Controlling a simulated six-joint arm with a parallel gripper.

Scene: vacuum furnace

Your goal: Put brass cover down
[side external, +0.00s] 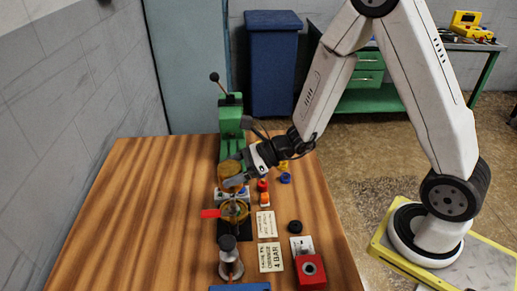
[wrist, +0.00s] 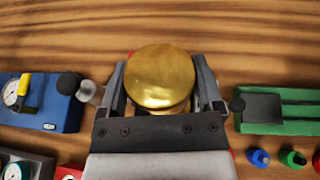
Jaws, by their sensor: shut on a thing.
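The brass cover (wrist: 160,76) is a round, shiny gold piece between the two fingers of my gripper (wrist: 165,90) in the wrist view. In the side view my gripper (side external: 240,172) reaches in from the right and is shut on the brass cover (side external: 229,171). The cover appears to be above the bench, just behind a brass-rimmed round vessel (side external: 234,211) with a red handle. I cannot tell the exact height of the cover. The vessel is hidden in the wrist view.
A green lever press (side external: 231,125) stands behind my gripper. A blue unit with a gauge (wrist: 42,103) shows in the wrist view. Small coloured knobs (side external: 285,178), labels (side external: 270,257) and a red box (side external: 311,270) lie to the right. The wooden bench's left side (side external: 130,220) is clear.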

